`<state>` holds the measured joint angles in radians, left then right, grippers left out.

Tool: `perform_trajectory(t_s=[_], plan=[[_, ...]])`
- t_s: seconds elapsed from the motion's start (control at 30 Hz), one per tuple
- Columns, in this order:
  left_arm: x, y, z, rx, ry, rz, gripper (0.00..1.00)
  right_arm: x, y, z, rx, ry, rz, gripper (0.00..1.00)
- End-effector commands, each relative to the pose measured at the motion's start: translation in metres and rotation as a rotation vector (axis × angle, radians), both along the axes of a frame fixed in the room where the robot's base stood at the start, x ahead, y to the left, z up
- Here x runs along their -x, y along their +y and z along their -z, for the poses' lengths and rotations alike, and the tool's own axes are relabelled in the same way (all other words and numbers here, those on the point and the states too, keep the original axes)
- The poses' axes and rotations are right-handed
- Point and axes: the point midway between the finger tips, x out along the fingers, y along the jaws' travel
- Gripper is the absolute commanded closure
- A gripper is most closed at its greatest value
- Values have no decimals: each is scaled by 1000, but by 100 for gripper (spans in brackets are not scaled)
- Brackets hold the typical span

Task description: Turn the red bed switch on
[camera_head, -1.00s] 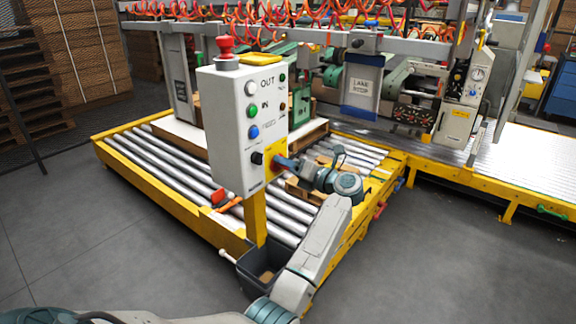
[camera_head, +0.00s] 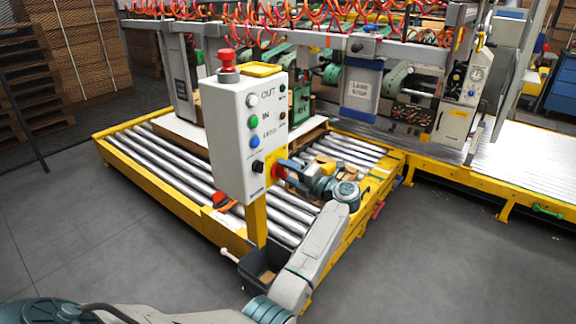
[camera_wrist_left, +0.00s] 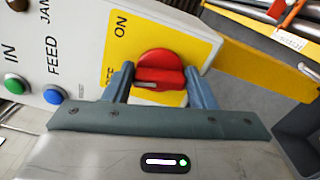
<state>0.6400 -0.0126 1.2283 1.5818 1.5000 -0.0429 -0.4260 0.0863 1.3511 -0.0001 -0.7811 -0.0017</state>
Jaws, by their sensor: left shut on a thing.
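The red bed switch is a round red knob (camera_wrist_left: 160,70) on a yellow plate (camera_wrist_left: 198,42) marked ON above and OFF at the left. A pale mark shows on the knob's lower left. In the head view the knob (camera_head: 277,171) is on the lower right of the grey control box (camera_head: 236,130). My left gripper (camera_head: 281,167) reaches it from the right. In the left wrist view, its two fingers (camera_wrist_left: 160,84) are shut on the knob, one on each side. The left finger partly covers the OFF label. My right gripper is not in view.
The box stands on a yellow post (camera_head: 257,218) beside a roller conveyor (camera_head: 185,180). It also carries a red mushroom button (camera_head: 227,58), a green button (camera_head: 253,122) and a blue button (camera_head: 255,142). A dark bin (camera_head: 258,268) hangs at the post's foot. Grey floor is clear at left.

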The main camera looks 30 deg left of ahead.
Motion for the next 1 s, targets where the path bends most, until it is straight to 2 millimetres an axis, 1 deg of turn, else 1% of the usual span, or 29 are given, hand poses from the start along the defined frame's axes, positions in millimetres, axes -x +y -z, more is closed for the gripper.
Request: perform_trajectory(t_s=[0.03,0.2,0.3,0.4,0.57,0.6,0.7,1.0], plan=[[0,0,-4,-3,44,0,72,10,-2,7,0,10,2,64],[0,0,-3,-15,196,0,72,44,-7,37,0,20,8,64],[0,0,-2,-22,281,0,72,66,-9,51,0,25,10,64],[0,0,-1,-28,358,0,72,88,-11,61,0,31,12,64],[0,0,0,-36,468,0,72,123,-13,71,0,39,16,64],[0,0,0,-38,495,0,72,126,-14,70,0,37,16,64],[0,0,0,-43,565,0,72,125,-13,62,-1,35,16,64],[1,0,1,-62,804,0,72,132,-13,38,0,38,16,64]])
